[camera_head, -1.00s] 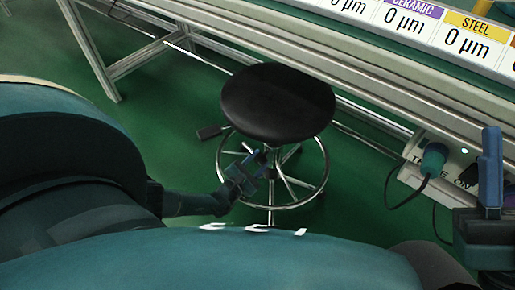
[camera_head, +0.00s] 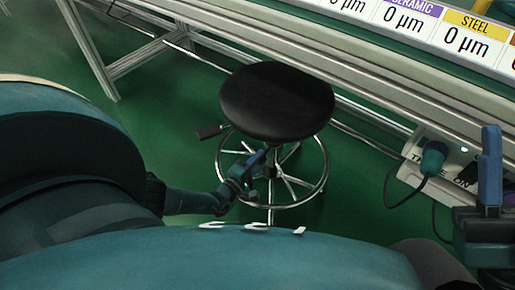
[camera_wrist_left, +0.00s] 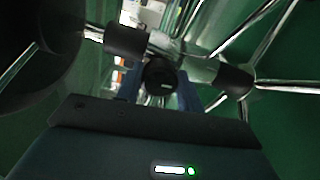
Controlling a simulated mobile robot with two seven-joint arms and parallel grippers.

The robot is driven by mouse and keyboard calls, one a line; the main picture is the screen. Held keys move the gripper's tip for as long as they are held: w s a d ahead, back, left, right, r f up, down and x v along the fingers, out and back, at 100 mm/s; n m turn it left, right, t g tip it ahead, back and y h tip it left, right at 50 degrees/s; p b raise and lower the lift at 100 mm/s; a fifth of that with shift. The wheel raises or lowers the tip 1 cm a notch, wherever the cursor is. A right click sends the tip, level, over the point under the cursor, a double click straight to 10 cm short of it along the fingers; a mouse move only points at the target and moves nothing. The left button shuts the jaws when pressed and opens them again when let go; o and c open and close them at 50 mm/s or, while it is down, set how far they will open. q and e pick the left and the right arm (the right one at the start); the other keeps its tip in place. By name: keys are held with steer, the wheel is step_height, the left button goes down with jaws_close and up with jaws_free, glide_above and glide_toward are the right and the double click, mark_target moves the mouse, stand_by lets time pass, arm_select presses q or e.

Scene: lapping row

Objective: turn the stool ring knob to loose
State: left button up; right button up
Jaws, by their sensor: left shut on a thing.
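The stool has a round black seat (camera_head: 277,100) on a chrome column, with a chrome foot ring (camera_head: 322,165) low around it. In the left wrist view a dark round knob (camera_wrist_left: 160,74) with a small pale mark sits on the stool's metal hub, between my left gripper's two blue fingers. My left gripper (camera_head: 257,160) reaches in below the seat at the near left of the column and is shut on the knob. In the head view the knob is hidden by the gripper and seat. My right gripper (camera_head: 490,165) is at the right edge; its opening cannot be made out.
A long bench (camera_head: 330,70) with metal framing and labelled panels runs behind the stool. A white socket panel (camera_head: 440,172) with a plug (camera_head: 433,157) and dark cable is at the right. A dark-ended lever (camera_head: 209,131) sticks out left of the stool. Green floor surrounds the stool.

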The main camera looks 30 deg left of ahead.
arm_select(q)
steer(key=shift+m, duration=0.7)
steer(key=o, duration=1)
arm_select(e)
steer(key=shift+r, duration=0.1)
arm_select(q)
steer(key=s+a+p, duration=0.1)
steer(key=s+p, duration=0.2)
steer(key=s, duration=1)
steer(key=shift+p, duration=0.3)
arm_select(e)
steer(key=f+m+h, duration=0.4)
steer(key=m+h, duration=0.1)
steer(key=shift+w+a+f, duration=0.15)
steer(key=shift+w+a, duration=0.05)
steer(key=shift+w, duration=0.2)
